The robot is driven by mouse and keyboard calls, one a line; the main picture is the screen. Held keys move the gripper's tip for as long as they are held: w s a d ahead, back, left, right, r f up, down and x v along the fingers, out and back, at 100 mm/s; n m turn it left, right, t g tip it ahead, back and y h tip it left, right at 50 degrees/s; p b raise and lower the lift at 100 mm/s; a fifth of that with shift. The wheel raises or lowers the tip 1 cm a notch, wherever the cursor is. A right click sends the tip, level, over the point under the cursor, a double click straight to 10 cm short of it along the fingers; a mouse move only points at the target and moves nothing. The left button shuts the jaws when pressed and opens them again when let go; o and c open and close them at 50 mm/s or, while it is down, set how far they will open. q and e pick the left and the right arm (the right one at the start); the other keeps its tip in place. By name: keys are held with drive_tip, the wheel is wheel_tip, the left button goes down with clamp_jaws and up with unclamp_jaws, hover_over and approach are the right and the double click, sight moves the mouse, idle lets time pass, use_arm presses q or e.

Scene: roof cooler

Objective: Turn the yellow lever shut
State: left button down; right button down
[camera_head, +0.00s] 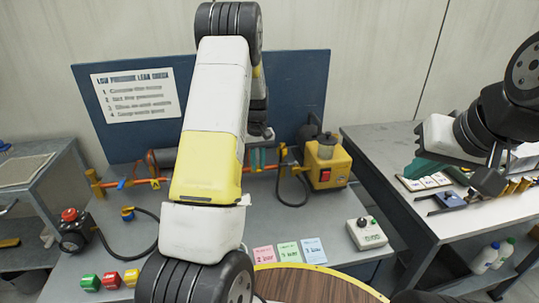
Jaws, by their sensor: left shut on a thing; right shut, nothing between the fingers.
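My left arm reaches up through the middle of the view. My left gripper (262,134) is partly hidden behind its own white and yellow links, near the right part of the orange pipe (180,178). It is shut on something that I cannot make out. A blue lever (121,184) sits on the pipe's left part, and a small yellow-orange fitting (155,184) is to the right of it. I cannot tell which piece is the yellow lever; my arm covers part of the pipe. My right gripper (488,181) is shut and empty above the right table.
A yellow pump (326,164) stands right of the pipe, with a grey control box (367,233) in front. Pink, green and blue cards (288,252) lie near the front edge. A red-knobbed device (70,230) and coloured blocks (110,280) are at left. A blue board (300,75) stands behind.

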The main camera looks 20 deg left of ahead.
sight(259, 167)
use_arm(q)
drive_tip(key=shift+w+d, duration=0.1)
drive_tip(key=c, duration=1.4)
unclamp_jaws()
drive_tip(key=shift+o, duration=0.2)
drive_tip(key=shift+r, duration=3.9)
drive_tip(key=s+d+r+m+t+h, duration=0.1)
drive_tip(key=s+d+r, duration=0.2)
drive_tip(key=s+r, duration=0.4)
drive_tip(key=s+d+r+m+t+h, duration=0.1)
drive_tip(key=s+d+r+m+t, duration=0.1)
drive_tip(key=s+r, duration=0.45)
drive_tip(key=s+d+r+m+t, duration=0.1)
drive_tip(key=s+d+r, duration=0.1)
drive_tip(key=s, duration=0.6)
drive_tip(key=s+d+r+m+t, duration=0.2)
drive_tip(key=s+d+r, duration=0.1)
drive_tip(key=s, duration=0.6)
drive_tip(key=shift+d+r, duration=0.15)
drive_tip(key=shift+d, duration=0.05)
